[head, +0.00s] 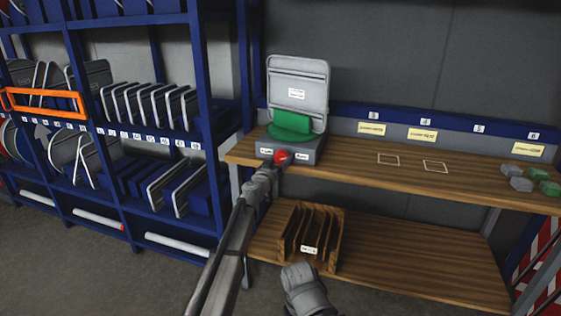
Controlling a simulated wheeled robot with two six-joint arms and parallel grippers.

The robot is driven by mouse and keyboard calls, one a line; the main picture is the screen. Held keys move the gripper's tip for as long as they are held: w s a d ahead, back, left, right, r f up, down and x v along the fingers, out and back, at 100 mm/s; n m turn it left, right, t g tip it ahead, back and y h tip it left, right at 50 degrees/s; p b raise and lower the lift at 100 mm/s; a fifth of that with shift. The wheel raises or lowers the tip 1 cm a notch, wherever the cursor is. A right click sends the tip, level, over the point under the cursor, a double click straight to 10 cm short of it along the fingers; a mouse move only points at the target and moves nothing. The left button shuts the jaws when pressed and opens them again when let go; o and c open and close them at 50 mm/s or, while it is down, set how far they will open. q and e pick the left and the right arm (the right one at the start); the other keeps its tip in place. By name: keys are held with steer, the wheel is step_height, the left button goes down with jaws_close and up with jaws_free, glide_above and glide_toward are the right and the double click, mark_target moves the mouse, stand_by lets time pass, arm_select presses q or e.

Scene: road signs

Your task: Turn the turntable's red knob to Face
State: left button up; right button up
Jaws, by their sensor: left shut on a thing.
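The turntable (308,152) is a grey box on the left end of the wooden bench. A green round plate (285,134) sits on top of it and bears an upright grey sign panel (298,72), its grey side with a white label towards me. The red knob (281,157) is on the box's front, between two small white labels too small to read. My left gripper (275,166) reaches up to the front and is shut on the red knob, hiding part of it. My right gripper (304,285) is low at the bottom centre, apart from everything; its fingers do not show clearly.
A wooden slotted rack (335,225) stands on the lower shelf. Grey blocks (515,177) and green blocks (545,182) lie at the bench's right end. White outlines (388,159) mark its clear middle. A blue shelf (215,150) with sign panels and an orange frame (45,103) is at left.

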arm_select(q)
steer(key=shift+d+n, duration=0.1)
steer(key=shift+n, duration=1.4)
steer(key=o, duration=1.3)
steer(key=shift+o, duration=0.2)
steer(key=v, duration=0.8)
steer(key=shift+b, duration=0.4)
